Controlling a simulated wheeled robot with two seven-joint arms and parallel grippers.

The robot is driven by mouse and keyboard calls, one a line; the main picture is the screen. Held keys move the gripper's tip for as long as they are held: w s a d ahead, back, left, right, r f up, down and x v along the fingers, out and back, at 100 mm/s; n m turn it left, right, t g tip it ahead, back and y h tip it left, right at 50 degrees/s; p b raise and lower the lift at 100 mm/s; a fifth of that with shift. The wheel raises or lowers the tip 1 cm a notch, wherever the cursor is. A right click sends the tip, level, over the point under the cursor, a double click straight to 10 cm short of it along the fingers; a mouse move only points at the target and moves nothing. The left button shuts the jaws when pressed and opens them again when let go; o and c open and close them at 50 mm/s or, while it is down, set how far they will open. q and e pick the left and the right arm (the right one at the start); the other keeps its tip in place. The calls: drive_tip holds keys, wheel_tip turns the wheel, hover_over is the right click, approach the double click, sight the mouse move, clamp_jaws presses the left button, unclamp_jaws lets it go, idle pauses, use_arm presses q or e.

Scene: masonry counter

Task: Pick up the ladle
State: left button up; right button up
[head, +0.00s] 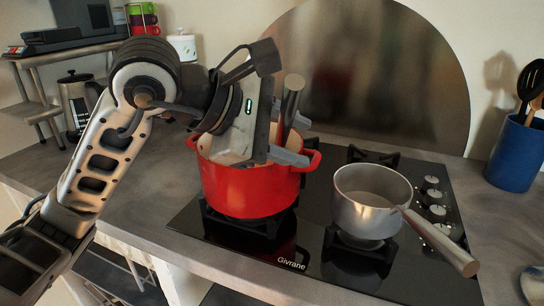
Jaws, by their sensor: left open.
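A steel handle (291,96), which looks like the ladle's, stands up out of the red pot (250,190) on the stove. Its lower end is hidden by my gripper and the pot wall. My left gripper (298,140) is over the right part of the pot's mouth, with its fingers pointing right. It is open, and the handle passes by its fingers. I cannot tell whether the handle is fully between them or touching either one. My right gripper is out of view.
A steel saucepan (372,200) sits right of the pot, its handle toward the front right. The black hob (310,240) has knobs at right. A blue crock (515,155) with black utensils stands far right. A curved backsplash (375,75) rises behind. The left counter has free room.

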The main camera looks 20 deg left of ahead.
use_arm(q)
clamp_jaws()
drive_tip(key=shift+r, duration=0.1)
